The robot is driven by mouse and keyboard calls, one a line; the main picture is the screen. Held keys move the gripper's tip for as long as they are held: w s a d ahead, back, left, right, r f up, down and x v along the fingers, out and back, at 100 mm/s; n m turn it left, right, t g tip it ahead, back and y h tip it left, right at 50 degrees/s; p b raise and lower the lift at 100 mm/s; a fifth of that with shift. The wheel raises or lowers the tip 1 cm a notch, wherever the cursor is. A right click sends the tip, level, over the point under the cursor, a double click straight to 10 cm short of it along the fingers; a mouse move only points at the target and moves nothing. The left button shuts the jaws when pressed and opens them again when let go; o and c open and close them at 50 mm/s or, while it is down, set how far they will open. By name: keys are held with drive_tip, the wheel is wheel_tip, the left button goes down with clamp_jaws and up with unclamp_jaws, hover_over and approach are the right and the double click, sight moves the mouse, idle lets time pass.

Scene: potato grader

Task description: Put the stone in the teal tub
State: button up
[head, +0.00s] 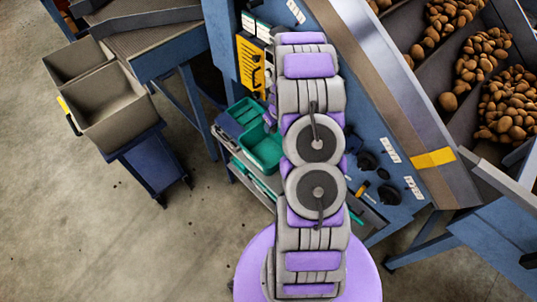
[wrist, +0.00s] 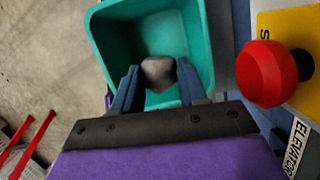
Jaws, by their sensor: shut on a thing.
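In the wrist view my gripper (wrist: 157,70) is shut on a grey stone (wrist: 158,75), one blue finger on each side of it. The stone and fingertips show against the inside of the teal tub (wrist: 106,42), within its rim in the picture. How high the stone is above the tub floor is hard to tell. In the head view a teal tub (head: 263,150) stands left of my arm, on a shelf beside the blue machine. My arm hides the gripper and the stone there.
A red knob (wrist: 273,74) on a yellow plate (wrist: 308,30) stands close right of the tub, by an "ELEVATOR" label (wrist: 299,146). In the head view potatoes (head: 508,100) lie in channels at right. Beige bins (head: 110,105) stand at left. The concrete floor at lower left is clear.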

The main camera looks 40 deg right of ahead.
drive_tip(key=shift+d+f+b, duration=0.2)
drive_tip(key=shift+f+b, duration=0.75)
drive_tip(key=shift+f, duration=0.15)
drive_tip(key=shift+a+f+b, duration=0.15)
drive_tip(key=shift+f+b, duration=0.25)
drive_tip(key=shift+b, duration=0.35)
drive_tip(key=shift+a, duration=0.1)
drive_tip(key=o, duration=1.2)
